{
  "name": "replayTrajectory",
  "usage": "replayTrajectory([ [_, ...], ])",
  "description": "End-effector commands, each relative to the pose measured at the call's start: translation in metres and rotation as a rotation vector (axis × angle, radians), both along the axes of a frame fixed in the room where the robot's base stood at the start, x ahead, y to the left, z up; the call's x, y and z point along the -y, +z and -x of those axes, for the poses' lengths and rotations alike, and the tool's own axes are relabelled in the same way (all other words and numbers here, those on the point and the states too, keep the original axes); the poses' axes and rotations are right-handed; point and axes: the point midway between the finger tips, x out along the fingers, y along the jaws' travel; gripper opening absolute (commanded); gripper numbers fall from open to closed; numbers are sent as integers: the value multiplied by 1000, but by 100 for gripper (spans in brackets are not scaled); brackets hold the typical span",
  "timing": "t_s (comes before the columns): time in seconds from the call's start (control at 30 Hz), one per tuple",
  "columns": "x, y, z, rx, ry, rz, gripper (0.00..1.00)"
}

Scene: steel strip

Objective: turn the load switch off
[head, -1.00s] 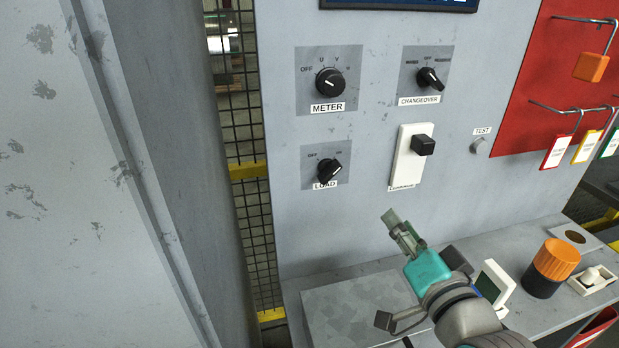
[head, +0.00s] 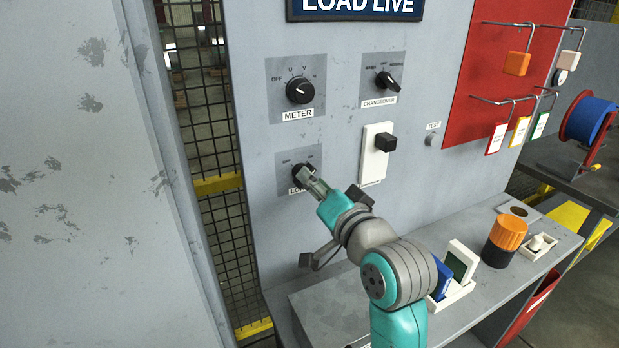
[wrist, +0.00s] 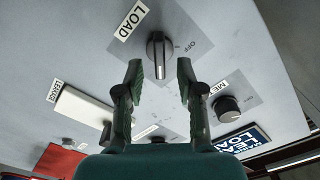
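The load switch (wrist: 157,48) is a black rotary knob on a grey square plate of the upright panel, with a "LOAD" label and an "OFF" mark. In the head view, the load switch (head: 297,170) is partly hidden behind my gripper (head: 308,179), and its pointer direction cannot be read there. In the wrist view, my gripper (wrist: 159,76) is open, its two fingers apart on either side of the knob's line. The knob shows just beyond the fingertips. I see no clear contact with it.
The meter knob (head: 299,91) is above the load switch. The changeover knob (head: 387,81) and a white plate with a black handle (head: 385,142) are to the right. A bench below holds an orange-topped cylinder (head: 508,233). Mesh fencing (head: 207,120) stands left of the panel.

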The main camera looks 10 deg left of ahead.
Motion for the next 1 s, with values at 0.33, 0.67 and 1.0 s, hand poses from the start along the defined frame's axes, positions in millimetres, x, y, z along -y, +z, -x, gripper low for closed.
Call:
replayTrajectory([
  [0.33,-13,0,-19,-1,1,0,38],
  [0.67,-13,0,-19,0,0,0,10],
  [1.0,-13,0,-19,4,0,6,0],
])
